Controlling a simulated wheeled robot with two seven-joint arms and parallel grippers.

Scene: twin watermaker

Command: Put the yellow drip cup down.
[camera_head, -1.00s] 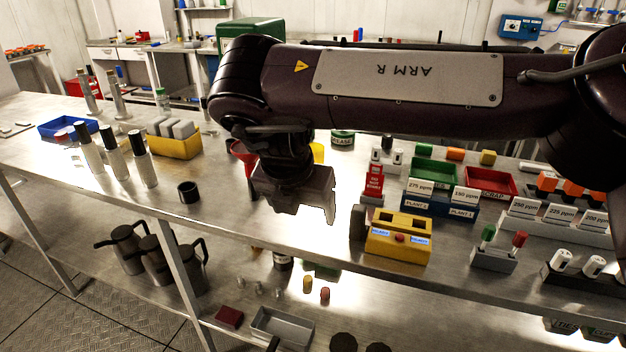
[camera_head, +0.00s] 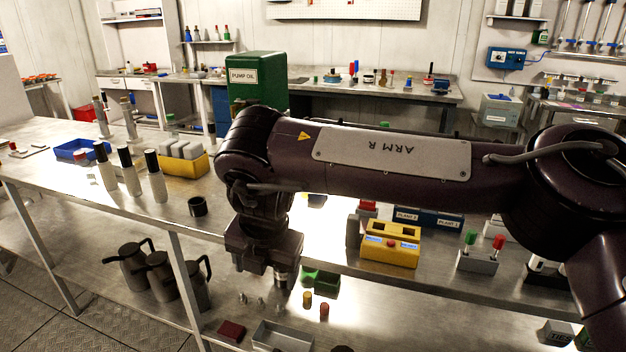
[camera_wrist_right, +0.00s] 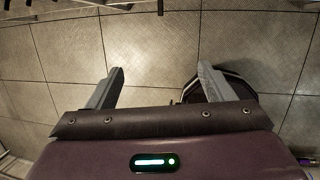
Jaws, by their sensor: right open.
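I cannot make out a yellow drip cup in either view now; my right arm covers part of the bench behind it. My right gripper (camera_head: 264,268) hangs at the front edge of the bench (camera_head: 225,225), pointing down. In the right wrist view its two fingers (camera_wrist_right: 160,72) stand wide apart with nothing between them and the tiled floor beyond. My left gripper is not in view.
A black cup (camera_head: 197,206) stands left of my right gripper near the bench edge. A yellow two-slot box (camera_head: 390,243) stands to the right. Several tall bottles and a yellow bin (camera_head: 183,166) stand at left. The lower shelf holds jugs (camera_head: 160,275) and a grey tray (camera_head: 282,338).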

